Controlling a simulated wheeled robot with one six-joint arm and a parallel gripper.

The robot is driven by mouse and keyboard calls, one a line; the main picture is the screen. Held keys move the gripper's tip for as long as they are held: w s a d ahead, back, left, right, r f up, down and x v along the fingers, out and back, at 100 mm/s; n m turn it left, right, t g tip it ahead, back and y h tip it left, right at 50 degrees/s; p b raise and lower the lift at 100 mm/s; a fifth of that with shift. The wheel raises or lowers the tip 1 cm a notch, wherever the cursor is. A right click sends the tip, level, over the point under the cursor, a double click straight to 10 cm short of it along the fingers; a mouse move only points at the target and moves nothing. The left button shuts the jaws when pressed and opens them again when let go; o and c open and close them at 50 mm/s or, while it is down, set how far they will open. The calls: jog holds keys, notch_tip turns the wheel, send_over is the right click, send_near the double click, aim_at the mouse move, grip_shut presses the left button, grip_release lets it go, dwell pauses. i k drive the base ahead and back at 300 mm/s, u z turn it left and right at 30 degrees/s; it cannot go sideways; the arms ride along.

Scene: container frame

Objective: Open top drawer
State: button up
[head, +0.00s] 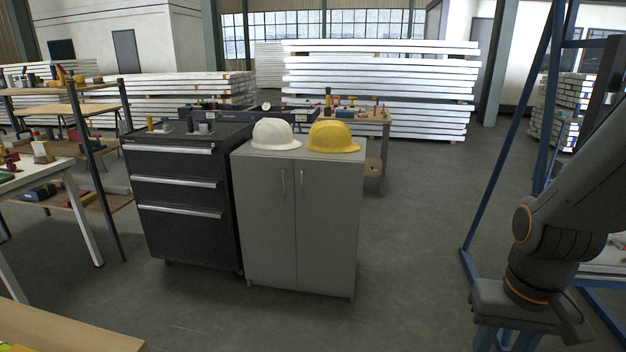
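A black drawer cabinet (190,195) stands left of centre on the floor. It has three drawers with long silver handles. The top drawer (176,164) looks shut, its front in line with the drawers below, and its handle (184,150) runs along its upper edge. My gripper (512,340) is at the lower right, pointing down, far to the right of the cabinet and not touching it. Its fingers run to the bottom edge of the picture, so I cannot tell if they are open or shut.
A grey two-door cabinet (285,215) stands directly right of the drawer cabinet, with a white helmet (273,135) and a yellow helmet (333,137) on top. Shelves (100,150) and a white table (70,180) stand left. Blue frame posts (505,140) rise right. The floor in front is open.

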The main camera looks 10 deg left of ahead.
aim_at(194, 162)
jog(key=u, duration=1)
jog(key=i, duration=1.85)
jog(key=u, duration=0.8)
jog(key=i, duration=1.25)
jog(key=u, duration=0.1)
